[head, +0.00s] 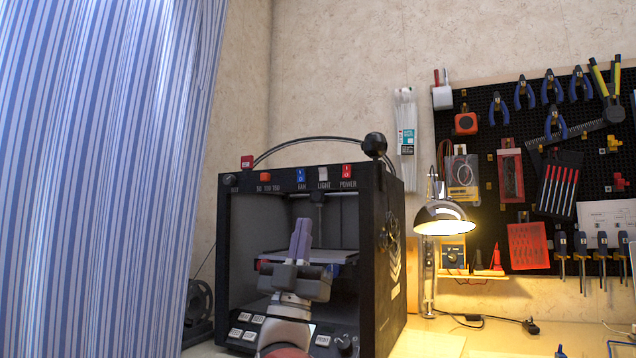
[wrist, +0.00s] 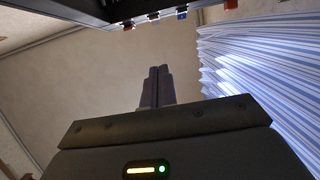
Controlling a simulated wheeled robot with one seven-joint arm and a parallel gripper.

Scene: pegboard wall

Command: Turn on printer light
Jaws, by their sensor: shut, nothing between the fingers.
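The printer (head: 378,187) is a black open-fronted box on the worktop, with its dark interior showing. Along its top front edge is a row of labelled switches. The light switch (head: 323,174) is pale, between the blue fan switch (head: 300,175) and the red power switch (head: 347,171). My gripper (head: 301,222) is shut and empty, fingers pointing up, in front of the printer opening and below the switch row. In the wrist view my gripper (wrist: 158,72) points toward the printer's edge, where a blue switch (wrist: 182,12) shows. The fingers touch no switch.
A blue striped curtain (head: 100,150) hangs at the left. A lit desk lamp (head: 444,216) stands right of the printer. A black pegboard (head: 478,135) with tools is on the wall. A filament spool (head: 198,300) is left of the printer.

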